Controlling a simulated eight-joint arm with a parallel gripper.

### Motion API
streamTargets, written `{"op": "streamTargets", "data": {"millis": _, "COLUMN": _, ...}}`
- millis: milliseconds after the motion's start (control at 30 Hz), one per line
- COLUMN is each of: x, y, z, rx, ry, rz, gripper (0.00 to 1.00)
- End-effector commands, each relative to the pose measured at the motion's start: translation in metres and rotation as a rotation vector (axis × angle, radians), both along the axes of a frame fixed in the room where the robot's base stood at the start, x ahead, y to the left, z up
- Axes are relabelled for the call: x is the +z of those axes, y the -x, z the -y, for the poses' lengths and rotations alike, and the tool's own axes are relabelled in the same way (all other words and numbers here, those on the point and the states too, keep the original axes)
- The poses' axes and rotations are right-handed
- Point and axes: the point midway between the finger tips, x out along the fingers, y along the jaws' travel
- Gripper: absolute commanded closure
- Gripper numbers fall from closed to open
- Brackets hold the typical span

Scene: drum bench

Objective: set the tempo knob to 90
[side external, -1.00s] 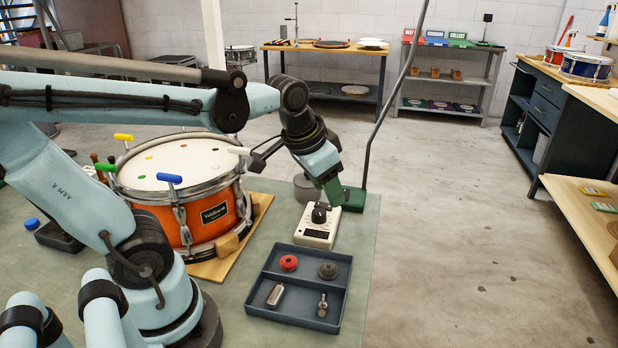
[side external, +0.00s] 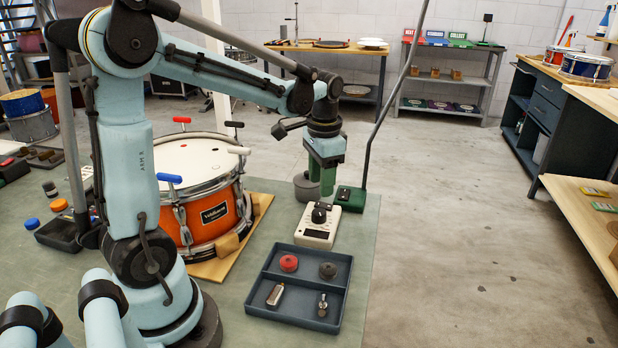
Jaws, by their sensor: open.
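The tempo box (side external: 316,235) is a small cream unit with a dark display on the green mat. Its black tempo knob (side external: 319,213) sits on its upper part; the dial marks are too small to read. My gripper (side external: 326,188), with green fingers pointing straight down, is open just above the knob. In this view the fingertips end near the knob's top, and I cannot tell whether they touch it or stand around it.
An orange snare drum (side external: 222,215) stands left of the box on a wooden board. A dark divided tray (side external: 338,281) with small parts lies in front. A green lamp base (side external: 351,198) and a grey round weight (side external: 304,186) are close behind the box.

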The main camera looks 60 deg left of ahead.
Motion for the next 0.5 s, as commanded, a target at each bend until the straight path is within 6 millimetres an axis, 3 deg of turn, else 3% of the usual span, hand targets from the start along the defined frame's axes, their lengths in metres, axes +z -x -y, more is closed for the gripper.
{"op": "streamTargets", "data": {"millis": 300, "x": -0.050, "y": -0.001, "z": -0.003, "rx": 0.001, "ry": 0.000, "rz": 0.001, "gripper": 0.53}}
{"op": "streamTargets", "data": {"millis": 500, "x": -0.071, "y": -0.001, "z": -0.004, "rx": 0.001, "ry": 0.000, "rz": 0.001, "gripper": 0.53}}
